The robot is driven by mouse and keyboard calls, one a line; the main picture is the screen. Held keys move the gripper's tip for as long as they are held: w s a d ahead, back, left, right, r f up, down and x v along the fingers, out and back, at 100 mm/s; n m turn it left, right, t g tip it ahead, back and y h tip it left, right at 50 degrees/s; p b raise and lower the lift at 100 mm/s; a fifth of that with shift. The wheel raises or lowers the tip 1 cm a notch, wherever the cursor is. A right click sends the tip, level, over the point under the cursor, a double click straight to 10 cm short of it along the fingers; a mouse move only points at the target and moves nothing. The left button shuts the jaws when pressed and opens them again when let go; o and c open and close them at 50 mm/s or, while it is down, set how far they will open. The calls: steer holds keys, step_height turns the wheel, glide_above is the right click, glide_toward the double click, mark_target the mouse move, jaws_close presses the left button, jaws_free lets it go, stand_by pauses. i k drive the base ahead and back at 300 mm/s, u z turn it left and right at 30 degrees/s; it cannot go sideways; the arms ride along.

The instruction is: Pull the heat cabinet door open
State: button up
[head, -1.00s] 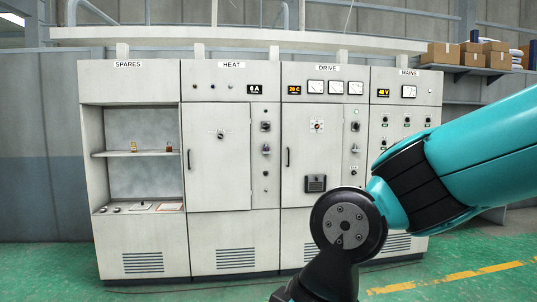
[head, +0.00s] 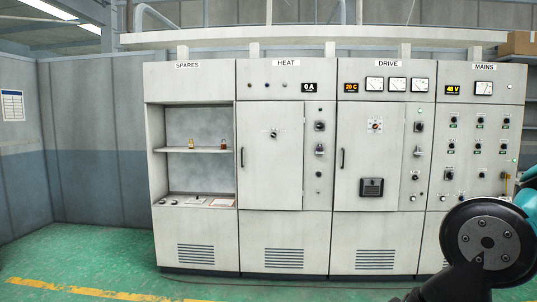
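The heat cabinet door (head: 285,180) is a tall white panel under the HEAT label, and it looks shut, flush with the cabinet front. A small dark handle (head: 242,157) is at its left edge. A round fitting (head: 273,134) is on its upper part. Switches and a padlock-like piece (head: 319,150) are on the strip to its right. My gripper is not in view; only a dark joint of my arm and a bit of teal link show at the lower right, well right of the heat door.
The open SPARES bay (head: 195,150), with a shelf holding two small padlock-like items, is left of the heat cabinet. The drive cabinet door (head: 368,185) is to its right and looks shut. Green floor (head: 90,260) lies clear in front, with a yellow line.

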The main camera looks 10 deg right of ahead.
mark_target(270, 169)
steer(key=u, duration=0.2)
steer(key=i, duration=0.6)
steer(key=u, duration=0.55)
steer(key=i, duration=2.4)
steer(key=z, duration=0.6)
steer(key=i, duration=1.5)
steer(key=z, duration=0.45)
